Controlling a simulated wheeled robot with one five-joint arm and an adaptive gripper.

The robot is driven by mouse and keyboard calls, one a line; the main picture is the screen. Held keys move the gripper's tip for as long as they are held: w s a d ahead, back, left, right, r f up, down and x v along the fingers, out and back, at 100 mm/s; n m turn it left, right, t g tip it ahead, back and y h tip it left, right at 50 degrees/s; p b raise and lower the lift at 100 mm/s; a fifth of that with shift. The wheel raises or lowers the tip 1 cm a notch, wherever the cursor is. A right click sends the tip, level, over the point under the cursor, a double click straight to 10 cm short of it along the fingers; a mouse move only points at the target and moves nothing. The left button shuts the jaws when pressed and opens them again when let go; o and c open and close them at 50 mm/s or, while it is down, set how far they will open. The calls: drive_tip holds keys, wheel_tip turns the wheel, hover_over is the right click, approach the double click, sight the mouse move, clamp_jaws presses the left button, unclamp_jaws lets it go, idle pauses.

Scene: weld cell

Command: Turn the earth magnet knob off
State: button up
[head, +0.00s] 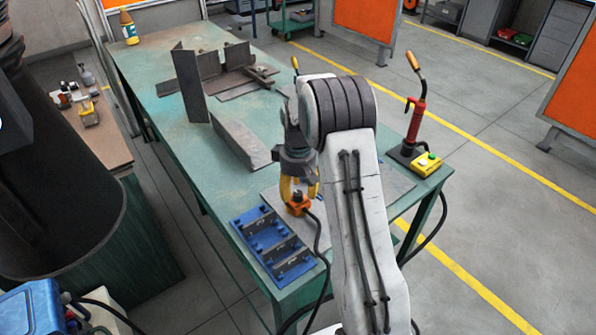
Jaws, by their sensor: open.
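A small orange block with a dark top and a black cable (298,204), apparently the earth magnet, sits on a flat grey plate near the front of the green table. My gripper (300,191), with yellow fingers, points down right over it. The fingers are open, one on each side of its upper part as seen from here. I cannot tell whether they touch it. The knob itself is mostly hidden by the fingers, and its setting cannot be read. My white arm hides part of the table to the right.
A blue tray with dark slotted parts (243,222) lies left of the magnet. Steel plates and angles (237,141) stand behind on the green table (150,65). A red torch-like tool (417,121) stands beside a yellow box (427,163) at right. A bottle (129,28) stands far left.

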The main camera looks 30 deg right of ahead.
sight(298, 193)
wheel_tip(298, 193, up, 10)
drive_tip(key=shift+r, duration=0.15)
idle(0.3)
idle(0.6)
